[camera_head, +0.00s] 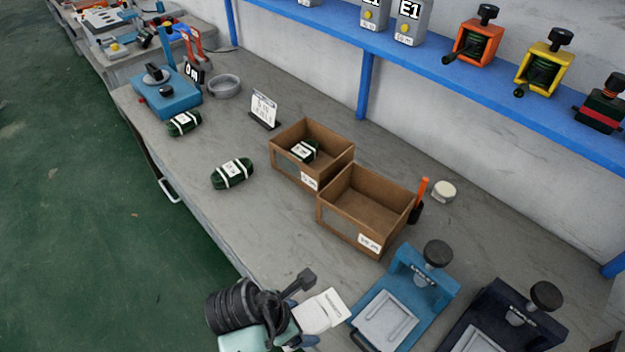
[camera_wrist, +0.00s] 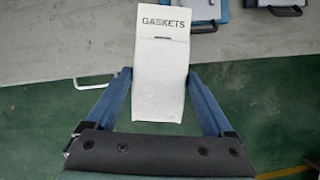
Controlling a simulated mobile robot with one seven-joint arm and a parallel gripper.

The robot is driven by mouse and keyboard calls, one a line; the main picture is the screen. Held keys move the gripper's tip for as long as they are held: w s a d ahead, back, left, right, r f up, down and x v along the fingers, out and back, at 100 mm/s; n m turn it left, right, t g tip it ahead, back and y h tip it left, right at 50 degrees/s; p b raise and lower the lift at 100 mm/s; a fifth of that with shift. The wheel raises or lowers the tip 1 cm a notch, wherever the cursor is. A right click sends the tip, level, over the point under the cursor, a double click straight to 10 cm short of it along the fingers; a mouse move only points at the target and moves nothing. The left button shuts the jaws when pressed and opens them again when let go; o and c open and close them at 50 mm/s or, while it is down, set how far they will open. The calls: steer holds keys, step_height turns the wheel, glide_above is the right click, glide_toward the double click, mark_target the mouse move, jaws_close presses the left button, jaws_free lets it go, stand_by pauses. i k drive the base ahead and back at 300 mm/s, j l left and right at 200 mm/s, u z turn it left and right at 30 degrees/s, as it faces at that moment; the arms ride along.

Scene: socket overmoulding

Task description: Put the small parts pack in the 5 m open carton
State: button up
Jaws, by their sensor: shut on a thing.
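The small parts pack (camera_wrist: 160,62) is a white flat packet printed GASKETS. My gripper (camera_wrist: 160,85) is shut on it, with one blue finger at each side. In the head view the pack (camera_head: 324,309) hangs near the table's front edge, left of the blue press. Two open brown cartons stand at mid-table, both apart from the pack. The left carton (camera_head: 285,169) holds a green banded coil (camera_head: 305,150). The right carton (camera_head: 345,226) looks empty. Each has a white front label, too small to read surely, so I cannot tell which is the 5 m one.
Two loose green coils (camera_head: 232,173) lie left of the cartons. A small sign (camera_head: 264,109) stands behind the left carton. An orange-handled tool (camera_head: 420,195) is beside the right carton. A blue press (camera_head: 405,290) and a dark press (camera_head: 510,325) stand front right.

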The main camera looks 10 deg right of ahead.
mark_target(316, 169)
steer(key=i+l, duration=0.15)
steer(key=i, duration=0.45)
steer(key=i+l, duration=0.15)
steer(key=i, duration=0.45)
steer(key=i+l, duration=0.15)
steer(key=i, duration=0.45)
